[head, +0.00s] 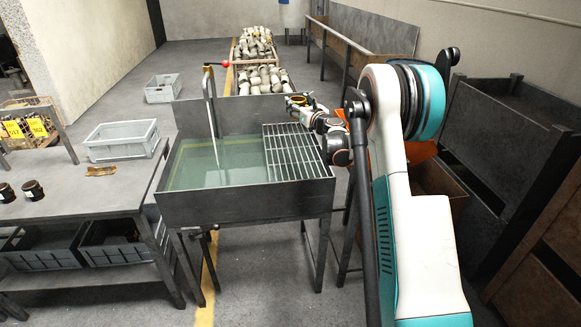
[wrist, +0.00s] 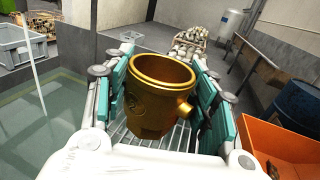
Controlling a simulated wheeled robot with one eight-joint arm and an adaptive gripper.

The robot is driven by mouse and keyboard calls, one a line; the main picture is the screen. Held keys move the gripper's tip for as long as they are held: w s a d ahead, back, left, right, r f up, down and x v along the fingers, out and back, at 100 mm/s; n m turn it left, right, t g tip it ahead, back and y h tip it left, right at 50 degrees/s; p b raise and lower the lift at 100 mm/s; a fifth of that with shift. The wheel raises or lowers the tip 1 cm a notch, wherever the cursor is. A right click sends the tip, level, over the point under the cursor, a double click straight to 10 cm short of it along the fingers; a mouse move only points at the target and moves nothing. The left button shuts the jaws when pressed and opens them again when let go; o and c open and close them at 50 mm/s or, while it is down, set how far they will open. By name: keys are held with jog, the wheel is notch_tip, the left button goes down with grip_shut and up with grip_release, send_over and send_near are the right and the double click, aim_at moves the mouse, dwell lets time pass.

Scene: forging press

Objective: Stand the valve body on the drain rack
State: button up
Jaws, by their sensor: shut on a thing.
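The valve body (wrist: 155,100) is a brass-coloured cup-like casting with a round open mouth facing up and a short side stub on the right. My gripper (wrist: 165,90) is shut on it, with teal pads on its left and right sides. In the head view my gripper (head: 303,104) is at the far edge of the drain rack (head: 292,157), a grid of metal bars over the right part of the sink. Rack bars also show below the valve body in the wrist view (wrist: 180,140). I cannot tell whether its base touches the bars.
The sink (head: 245,208) holds greenish water left of the rack, with an upright tap pipe (head: 212,110) there. A bench (head: 75,195) with a grey crate (head: 122,140) stands left. An orange bin (wrist: 275,145) is at right. Crates of pale fittings (head: 262,80) stand behind.

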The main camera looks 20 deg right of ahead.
jog(key=shift+s+f, duration=0.15)
jog(key=shift+s, duration=0.1)
notch_tip(320, 180, down, 20)
jog(key=b, duration=0.6)
jog(key=o, duration=1.4)
jog(key=shift+r, duration=0.2)
jog(key=s+p, duration=0.2)
jog(key=s, duration=1)
jog(key=shift+d+p, duration=0.15)
jog(key=shift+p, duration=0.15)
